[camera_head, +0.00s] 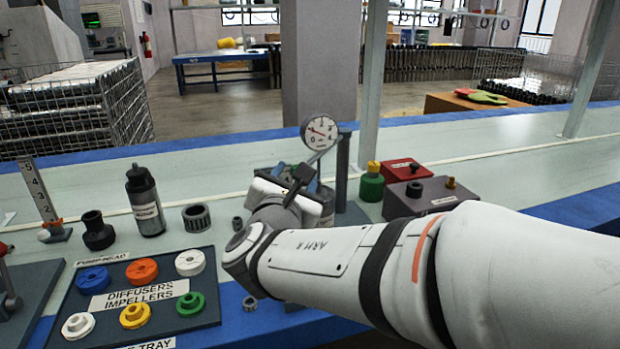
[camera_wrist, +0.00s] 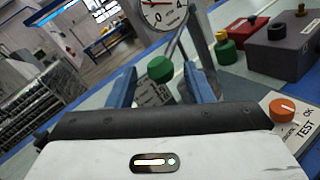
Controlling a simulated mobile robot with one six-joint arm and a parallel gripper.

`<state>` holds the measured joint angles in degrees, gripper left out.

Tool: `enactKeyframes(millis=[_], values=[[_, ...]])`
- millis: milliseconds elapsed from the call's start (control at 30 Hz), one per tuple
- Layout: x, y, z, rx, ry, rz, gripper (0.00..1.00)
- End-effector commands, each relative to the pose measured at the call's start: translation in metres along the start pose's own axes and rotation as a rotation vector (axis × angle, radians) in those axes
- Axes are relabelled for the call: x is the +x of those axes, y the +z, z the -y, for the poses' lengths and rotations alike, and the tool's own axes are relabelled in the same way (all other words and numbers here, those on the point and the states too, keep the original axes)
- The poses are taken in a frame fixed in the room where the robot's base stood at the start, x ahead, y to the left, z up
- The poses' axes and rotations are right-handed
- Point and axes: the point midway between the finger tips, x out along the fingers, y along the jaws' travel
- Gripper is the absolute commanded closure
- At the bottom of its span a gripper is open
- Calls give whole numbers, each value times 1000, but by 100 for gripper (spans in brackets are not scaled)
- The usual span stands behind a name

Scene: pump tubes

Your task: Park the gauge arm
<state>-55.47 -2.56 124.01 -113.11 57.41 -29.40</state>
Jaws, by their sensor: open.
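The dial gauge (camera_head: 319,132) has a white face and sits beside the top of a dark upright post (camera_head: 343,165). A thin grey gauge arm (camera_head: 315,159) slopes down from it toward my gripper (camera_head: 297,179), which partly hides the area below. In the wrist view the lower part of the gauge face (camera_wrist: 165,12) shows at the top edge. A green knob (camera_wrist: 160,68) appears between the two blue fingers of my gripper (camera_wrist: 160,85). The fingers stand apart on either side of it, with visible gaps. I cannot tell how far the knob lies beyond the fingertips.
A green-and-yellow fitting (camera_head: 371,182), a red box (camera_head: 403,171) and a grey box (camera_head: 420,196) stand right of the post. An orange test knob (camera_wrist: 283,108) is at the right.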

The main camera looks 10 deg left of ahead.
Motion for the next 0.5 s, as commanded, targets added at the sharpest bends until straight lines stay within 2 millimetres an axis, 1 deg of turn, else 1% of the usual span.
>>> enactKeyframes(millis=[33,100,200,300,500], values=[[8,-2,2,0,-3,1,53],[16,-2,2,1,-3,1,53],[24,-1,1,1,-3,1,53],[27,0,1,1,-2,0,53],[28,0,1,1,-2,0,53]])
